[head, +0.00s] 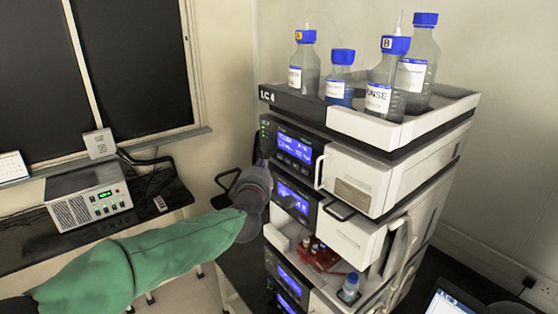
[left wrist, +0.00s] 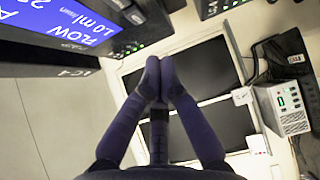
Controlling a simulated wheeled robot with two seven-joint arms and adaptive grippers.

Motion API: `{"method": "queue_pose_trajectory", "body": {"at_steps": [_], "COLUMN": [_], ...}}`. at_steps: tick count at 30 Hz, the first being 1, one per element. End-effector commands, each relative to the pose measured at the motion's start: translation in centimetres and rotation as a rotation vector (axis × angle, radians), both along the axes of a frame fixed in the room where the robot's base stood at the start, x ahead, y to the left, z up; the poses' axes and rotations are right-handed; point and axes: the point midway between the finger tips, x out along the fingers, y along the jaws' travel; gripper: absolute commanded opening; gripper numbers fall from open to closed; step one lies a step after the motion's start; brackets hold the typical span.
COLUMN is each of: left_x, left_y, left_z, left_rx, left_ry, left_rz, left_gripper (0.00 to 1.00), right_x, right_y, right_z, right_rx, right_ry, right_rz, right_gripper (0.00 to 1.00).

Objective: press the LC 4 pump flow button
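The LC 4 stack carries its label on the top tray (head: 268,97). The pump module below it has a lit blue display (head: 295,148). In the left wrist view this display (left wrist: 62,22) shows large, turned over, reading FLOW and 1.0 ml/min. Small buttons (left wrist: 131,48) sit on the dark panel beside it; I cannot tell their labels. My left gripper (head: 262,158) is at the stack's left front edge, near the pump panel. In the left wrist view its fingertips (left wrist: 162,66) are together with nothing between them. I cannot tell whether they touch the panel. My right gripper is out of view.
Several blue-capped bottles (head: 381,85) stand in the top tray. More modules with blue displays (head: 292,199) lie below. A grey instrument (head: 88,200) stands on the left bench under a dark window. A laptop (head: 452,302) is at the lower right. Free space lies left of the stack.

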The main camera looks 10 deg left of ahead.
Motion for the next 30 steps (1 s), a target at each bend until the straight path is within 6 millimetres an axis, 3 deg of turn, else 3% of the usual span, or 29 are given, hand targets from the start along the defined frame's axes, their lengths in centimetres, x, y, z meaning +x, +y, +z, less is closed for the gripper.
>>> {"method": "queue_pose_trajectory", "body": {"at_steps": [10, 30], "left_x": [-1.9, -1.8], "left_y": [1.5, 1.4], "left_z": [-0.1, -0.5], "left_rx": [-0.001, 0.005], "left_ry": [0.0, 0.008], "left_rz": [0.0, -0.002], "left_gripper": [0.0, 0.0], "right_x": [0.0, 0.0], "right_y": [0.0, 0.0], "right_z": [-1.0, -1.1], "right_rx": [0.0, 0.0], "right_ry": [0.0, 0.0], "right_rz": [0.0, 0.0], "right_gripper": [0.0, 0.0]}}
